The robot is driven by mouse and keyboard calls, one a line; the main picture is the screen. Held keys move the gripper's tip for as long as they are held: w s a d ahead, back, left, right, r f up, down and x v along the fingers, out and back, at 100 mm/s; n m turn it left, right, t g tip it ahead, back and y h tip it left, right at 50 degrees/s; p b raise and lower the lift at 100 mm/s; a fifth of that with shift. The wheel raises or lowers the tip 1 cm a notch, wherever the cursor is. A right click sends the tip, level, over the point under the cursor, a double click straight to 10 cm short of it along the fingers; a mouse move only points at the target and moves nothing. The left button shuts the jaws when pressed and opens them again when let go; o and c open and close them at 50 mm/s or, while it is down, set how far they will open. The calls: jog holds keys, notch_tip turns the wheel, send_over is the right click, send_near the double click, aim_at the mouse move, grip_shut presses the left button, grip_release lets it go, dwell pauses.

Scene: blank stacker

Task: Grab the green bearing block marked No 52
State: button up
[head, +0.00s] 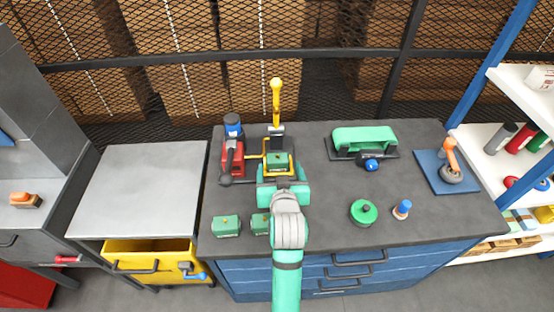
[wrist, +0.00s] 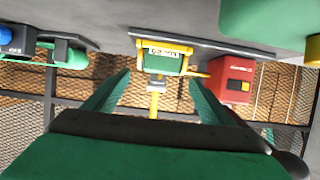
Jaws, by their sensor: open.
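A green block (head: 277,161) sits in a yellow frame (head: 265,172) at the back of the dark bench. In the wrist view, which is upside down, this block (wrist: 163,64) shows a pale label whose marking is too small to read surely. Two more green blocks stand at the bench's front left, one clear (head: 226,226) and one (head: 260,224) partly hidden by my arm. My gripper (head: 281,174) is in front of the framed block. In the wrist view my gripper (wrist: 160,77) has its fingers wide apart, with nothing between them; the framed block lies beyond.
A red device (head: 233,157) with a blue top stands left of the frame, and a yellow lever (head: 276,95) rises behind it. A green machine (head: 363,139), a green round part (head: 363,212) and a blue-topped piece (head: 402,208) are to the right. The bench's middle right is clear.

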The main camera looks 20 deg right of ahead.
aim_at(277, 158)
jog(key=x, duration=0.2)
jog(key=shift+w, duration=0.35)
jog(key=shift+w+f, duration=0.15)
jog(key=shift+w, duration=0.15)
jog(key=x, duration=0.3)
jog(key=shift+w, duration=0.1)
jog(key=shift+w+d+f, duration=0.25)
jog(key=shift+w+d, duration=0.05)
jog(key=shift+w, duration=0.1)
jog(key=shift+a, duration=0.15)
jog(key=c, duration=1.7)
jog(key=shift+w+r, duration=0.1)
jog(key=shift+r, duration=0.1)
jog(key=shift+c, duration=0.8)
